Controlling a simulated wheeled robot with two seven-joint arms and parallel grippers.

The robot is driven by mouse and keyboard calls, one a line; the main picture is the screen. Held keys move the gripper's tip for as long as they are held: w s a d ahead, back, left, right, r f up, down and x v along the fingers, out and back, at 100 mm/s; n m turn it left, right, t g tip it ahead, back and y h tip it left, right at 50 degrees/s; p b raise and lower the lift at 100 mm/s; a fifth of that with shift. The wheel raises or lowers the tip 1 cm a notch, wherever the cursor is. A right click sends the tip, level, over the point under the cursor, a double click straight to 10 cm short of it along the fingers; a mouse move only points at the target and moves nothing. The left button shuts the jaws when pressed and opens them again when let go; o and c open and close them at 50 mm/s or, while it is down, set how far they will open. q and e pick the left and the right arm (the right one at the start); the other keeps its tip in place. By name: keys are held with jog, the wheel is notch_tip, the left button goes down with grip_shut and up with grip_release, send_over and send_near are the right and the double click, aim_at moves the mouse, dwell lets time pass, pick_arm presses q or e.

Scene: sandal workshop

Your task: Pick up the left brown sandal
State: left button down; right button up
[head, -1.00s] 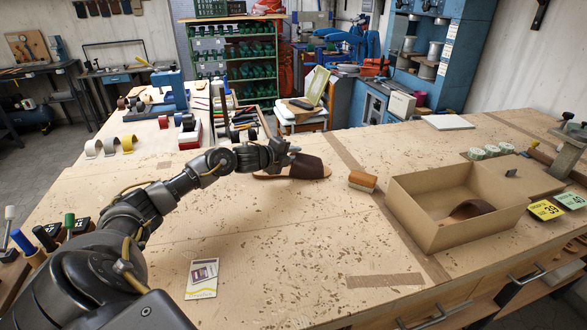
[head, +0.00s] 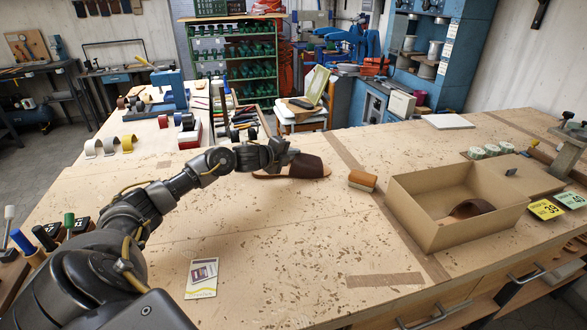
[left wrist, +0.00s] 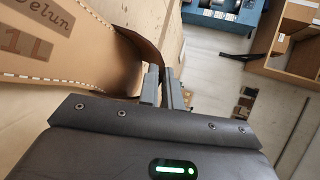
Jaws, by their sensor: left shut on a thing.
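The brown sandal (head: 306,167) has a dark brown strap over a tan sole. It lies on the workbench (head: 290,240), near its far side, or very close above it; I cannot tell which. My left gripper (head: 288,158) is at the sandal's left side and is shut on it. In the left wrist view the sandal (left wrist: 60,75) fills the upper left, its insole marked "1L", and the left gripper's fingers (left wrist: 168,85) are close together at the strap's edge. The fingers partly hide the contact. My right gripper is not in view.
An open cardboard box (head: 425,222) with a brown strap-like piece (head: 472,208) inside stands on the right. A wooden brush (head: 362,181) lies between box and sandal. A card (head: 202,278) lies in front. The bench's middle is clear.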

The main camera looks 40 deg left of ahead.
pick_arm(q)
jog(key=shift+r, duration=0.1)
dwell(0.7)
jog(key=shift+r+b, duration=0.3)
jog(key=shift+r, duration=0.1)
jog(key=s+d+r+b, duration=0.1)
jog(key=s+d+r, duration=0.7)
jog(key=s+r, duration=0.3)
jog(key=shift+d+r+b, duration=0.2)
jog(key=shift+r+b, duration=0.2)
jog(key=shift+r, duration=0.15)
